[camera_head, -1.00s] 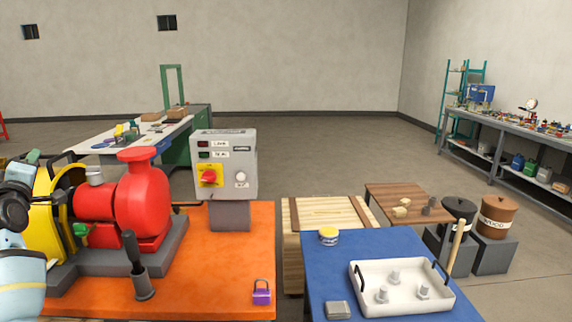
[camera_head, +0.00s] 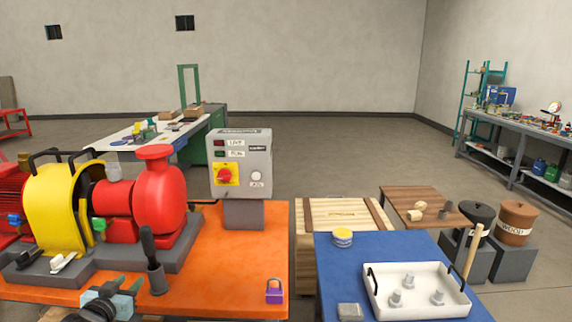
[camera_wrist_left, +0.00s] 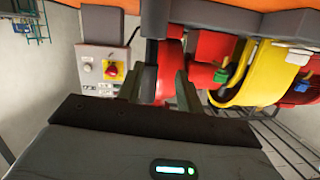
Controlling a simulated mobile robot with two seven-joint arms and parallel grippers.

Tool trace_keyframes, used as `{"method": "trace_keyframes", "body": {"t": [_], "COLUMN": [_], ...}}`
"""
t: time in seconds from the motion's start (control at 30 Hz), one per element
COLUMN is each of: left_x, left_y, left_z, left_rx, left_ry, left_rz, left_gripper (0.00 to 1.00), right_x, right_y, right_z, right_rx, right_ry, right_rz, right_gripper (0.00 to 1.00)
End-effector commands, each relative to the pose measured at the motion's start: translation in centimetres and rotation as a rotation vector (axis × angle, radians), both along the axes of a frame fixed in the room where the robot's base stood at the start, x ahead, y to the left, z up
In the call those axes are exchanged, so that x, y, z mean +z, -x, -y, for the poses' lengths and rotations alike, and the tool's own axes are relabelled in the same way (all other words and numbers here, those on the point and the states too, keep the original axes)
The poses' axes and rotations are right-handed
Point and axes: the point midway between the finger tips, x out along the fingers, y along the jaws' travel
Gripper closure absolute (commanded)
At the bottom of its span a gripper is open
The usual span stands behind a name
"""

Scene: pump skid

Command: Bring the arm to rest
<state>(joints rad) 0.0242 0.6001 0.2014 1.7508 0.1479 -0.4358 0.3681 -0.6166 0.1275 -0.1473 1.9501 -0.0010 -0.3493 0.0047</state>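My left gripper (camera_head: 120,288) is low in the head view, at the near edge of the orange table (camera_head: 215,270). Its two fingers stand apart in the left wrist view (camera_wrist_left: 160,78), with nothing held between them. The red pump (camera_head: 160,197) with its yellow guard (camera_head: 48,215) stands on a grey base beyond the gripper. The grey control box (camera_head: 240,170) with a red knob stands to the right of the pump. My right gripper is in neither view.
A purple padlock (camera_head: 274,293) lies on the orange table, and a dark-handled tool (camera_head: 155,265) stands there. To the right, a blue table (camera_head: 335,265) bears a white tray (camera_head: 385,312), a yellow tin (camera_head: 342,236) and a grey block. A wooden crate (camera_head: 318,218) stands behind.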

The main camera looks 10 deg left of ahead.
Motion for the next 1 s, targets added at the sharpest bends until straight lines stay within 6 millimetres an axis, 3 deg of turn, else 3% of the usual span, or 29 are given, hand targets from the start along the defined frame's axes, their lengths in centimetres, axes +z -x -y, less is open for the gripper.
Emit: {"method": "trace_keyframes", "body": {"t": [0.03,0.2,0.4,0.6,0.8,0.83,1.0], "left_x": [-2.9,-10.7,-17.7,-21.3,-23.4,-23.6,-23.9], "left_y": [1.5,7.2,15.1,21.6,27.2,27.9,27.7], "left_z": [1.7,7.2,13.1,17.1,20.3,20.7,23.5], "left_rx": [-0.042,-0.193,-0.373,-0.504,-0.611,-0.622,-0.556], "left_ry": [-0.036,-0.150,-0.238,-0.278,-0.297,-0.297,-0.186], "left_rz": [-0.062,-0.239,-0.404,-0.502,-0.575,-0.582,-0.552], "left_gripper": [0.64,0.64,0.64,0.64,0.64,0.64,0.64], "right_x": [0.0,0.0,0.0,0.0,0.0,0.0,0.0], "right_y": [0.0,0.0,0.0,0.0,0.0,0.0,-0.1], "right_z": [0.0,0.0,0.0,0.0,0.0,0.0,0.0], "right_rx": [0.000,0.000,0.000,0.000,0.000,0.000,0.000], "right_ry": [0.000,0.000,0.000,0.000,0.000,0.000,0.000], "right_rz": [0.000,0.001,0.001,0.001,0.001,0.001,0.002], "right_gripper": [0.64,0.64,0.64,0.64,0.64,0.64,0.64]}}
